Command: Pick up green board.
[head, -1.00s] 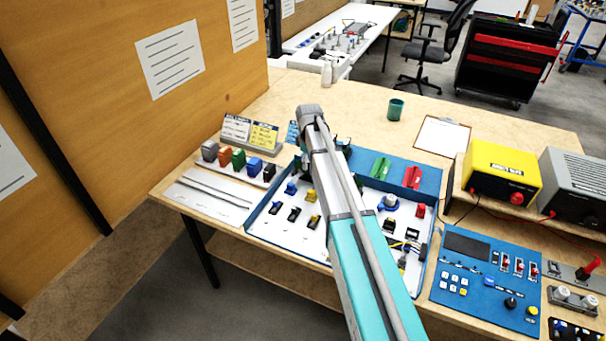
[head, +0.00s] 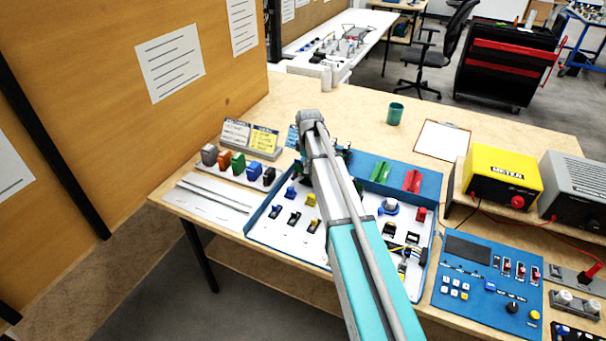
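The green board (head: 380,171) stands in the blue back section of the tray (head: 432,180), just left of a similar red board (head: 412,181). My arm reaches over the tray from the front, left of the green board. My gripper (head: 343,154) is mostly hidden behind the arm's end; only small dark parts show beside it, apart from the green board in the picture. Its fingertips, and whether it is open or shut, cannot be made out.
Small coloured parts lie in the tray's white section. A row of coloured blocks (head: 239,162) and label cards (head: 264,139) stand to the left. A yellow meter (head: 502,172) and a blue control panel (head: 488,284) are to the right. A green cup (head: 395,113) stands behind on clear tabletop.

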